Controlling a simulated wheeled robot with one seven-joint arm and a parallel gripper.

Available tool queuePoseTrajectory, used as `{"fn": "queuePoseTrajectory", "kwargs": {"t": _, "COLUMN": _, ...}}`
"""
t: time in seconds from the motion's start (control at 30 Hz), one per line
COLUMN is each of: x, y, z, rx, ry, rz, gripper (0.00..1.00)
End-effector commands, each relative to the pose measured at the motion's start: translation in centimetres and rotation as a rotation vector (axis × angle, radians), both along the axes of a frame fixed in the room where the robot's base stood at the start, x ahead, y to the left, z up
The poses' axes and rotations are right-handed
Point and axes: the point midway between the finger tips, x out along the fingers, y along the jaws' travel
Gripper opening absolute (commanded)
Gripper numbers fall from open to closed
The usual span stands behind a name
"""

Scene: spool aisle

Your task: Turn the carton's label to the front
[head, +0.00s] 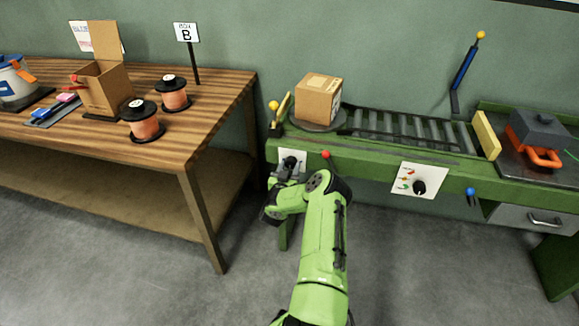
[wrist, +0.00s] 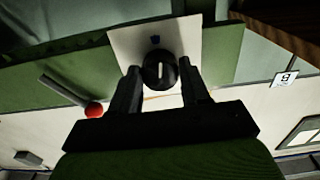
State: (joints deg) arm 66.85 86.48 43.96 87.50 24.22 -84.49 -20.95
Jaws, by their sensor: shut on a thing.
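The brown carton (head: 316,98) stands upright on a round dark turntable (head: 312,124) at the left end of the green conveyor bench. The face towards me looks plain. My gripper (wrist: 160,72) is at the bench's front, below the carton. Its fingers are shut on a black round knob (wrist: 160,66) with a white line, on a white plate (wrist: 152,40). In the head view, my arm partly hides this knob (head: 290,161).
A red-tipped lever (head: 325,154) sticks out just right of my gripper. A second knob (head: 419,187) is further right on the bench front. A yellow-knobbed lever (head: 273,105) stands left of the turntable. The wooden table (head: 200,135) is at left.

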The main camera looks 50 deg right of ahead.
Motion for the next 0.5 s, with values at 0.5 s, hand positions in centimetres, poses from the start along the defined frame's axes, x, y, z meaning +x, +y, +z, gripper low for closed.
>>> {"fn": "queuePoseTrajectory", "kwargs": {"t": 0.5, "x": 0.07, "y": 0.12, "z": -0.04, "rx": 0.194, "ry": -0.435, "rz": 0.002, "gripper": 0.15}}
